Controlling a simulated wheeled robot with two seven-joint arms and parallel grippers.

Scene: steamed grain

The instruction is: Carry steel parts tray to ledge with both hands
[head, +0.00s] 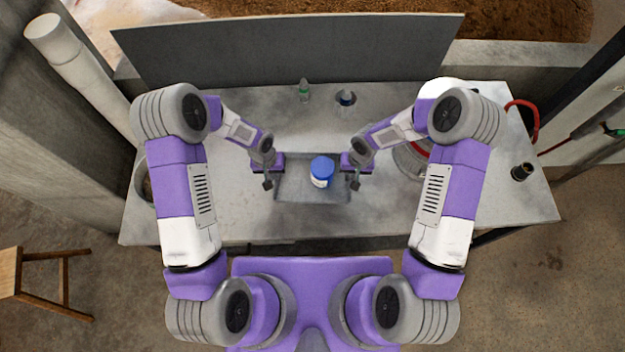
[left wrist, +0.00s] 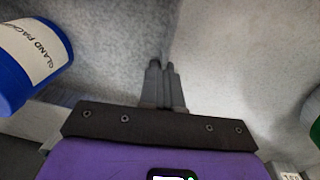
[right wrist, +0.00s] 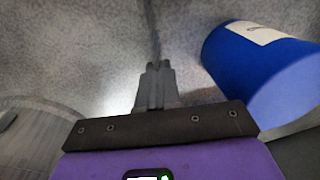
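The grey steel parts tray (head: 310,195) is at the front middle of the grey table, with a blue-lidded jar (head: 321,170) with a white label in it. My left gripper (head: 267,180) is at the tray's left side and my right gripper (head: 355,180) at its right side. In the left wrist view the fingers (left wrist: 162,82) are closed together on the tray's side wall. In the right wrist view the fingers (right wrist: 155,82) are likewise closed on the opposite wall. The jar shows beside both. I cannot tell whether the tray touches the table.
A small green bottle (head: 304,91) and a small dark-blue-topped jar (head: 346,98) stand behind the tray. A long grey panel (head: 290,50) runs along the table's back. A black cup (head: 521,172) and red hose (head: 530,115) are at the right. The table between tray and bottles is clear.

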